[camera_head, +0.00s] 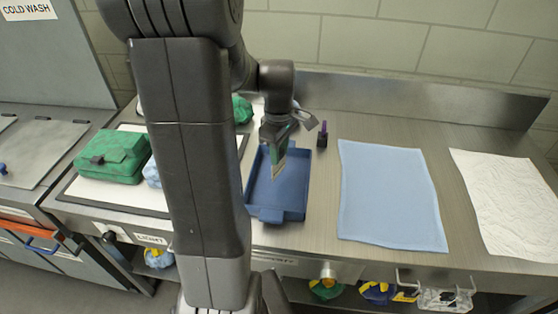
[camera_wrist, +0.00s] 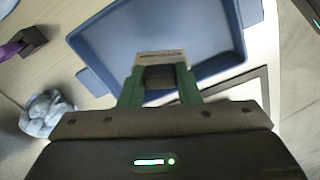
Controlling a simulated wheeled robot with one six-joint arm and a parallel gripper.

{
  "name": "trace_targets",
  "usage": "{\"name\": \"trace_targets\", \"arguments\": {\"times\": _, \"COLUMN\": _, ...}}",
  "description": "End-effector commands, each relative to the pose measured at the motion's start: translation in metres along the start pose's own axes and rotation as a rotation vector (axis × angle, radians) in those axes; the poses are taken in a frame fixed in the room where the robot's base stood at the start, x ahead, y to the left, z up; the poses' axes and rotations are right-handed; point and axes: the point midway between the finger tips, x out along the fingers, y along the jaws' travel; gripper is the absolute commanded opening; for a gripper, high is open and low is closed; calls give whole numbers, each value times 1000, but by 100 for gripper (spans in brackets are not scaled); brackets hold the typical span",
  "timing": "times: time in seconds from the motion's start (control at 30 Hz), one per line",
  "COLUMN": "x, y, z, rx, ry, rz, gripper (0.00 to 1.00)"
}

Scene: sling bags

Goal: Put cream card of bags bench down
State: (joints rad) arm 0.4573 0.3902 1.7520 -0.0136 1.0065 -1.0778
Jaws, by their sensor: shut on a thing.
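The cream card (camera_head: 279,171) hangs in my gripper (camera_head: 276,150) above the blue tray (camera_head: 262,207). In the wrist view the card (camera_wrist: 160,56) shows as a cream strip with faint dark marking, between the green fingers of my gripper (camera_wrist: 160,80). The gripper is shut on it. The blue tray (camera_wrist: 110,40) lies beneath and beyond the card there, and its floor looks empty where visible. My arm hides part of the bench left of the tray in the head view.
A green bag (camera_head: 110,157) lies on a white, dark-edged board at left. A small black holder with a purple item (camera_head: 322,137) stands right of the tray. A light blue cloth (camera_head: 390,195) and a white textured sheet (camera_head: 510,200) lie further right. A pale blue bundle (camera_wrist: 45,112) shows in the wrist view.

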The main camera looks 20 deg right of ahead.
Motion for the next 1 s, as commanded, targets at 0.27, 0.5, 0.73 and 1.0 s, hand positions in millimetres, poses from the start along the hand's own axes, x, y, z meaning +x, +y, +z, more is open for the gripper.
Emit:
{"name": "trace_targets", "arguments": {"times": 0.27, "x": 35, "y": 0, "z": 0, "rx": 0, "ry": -1, "rz": -1, "gripper": 0}}
{"name": "trace_targets", "arguments": {"times": 0.5, "x": 36, "y": 0, "z": 0, "rx": 0, "ry": 0, "rz": 1, "gripper": 0}}
{"name": "trace_targets", "arguments": {"times": 0.73, "x": 39, "y": 0, "z": 0, "rx": 0, "ry": 0, "rz": 0, "gripper": 44}}
{"name": "trace_targets", "arguments": {"times": 1.0, "x": 39, "y": 0, "z": 0, "rx": 0, "ry": 0, "rz": 0, "gripper": 52}}
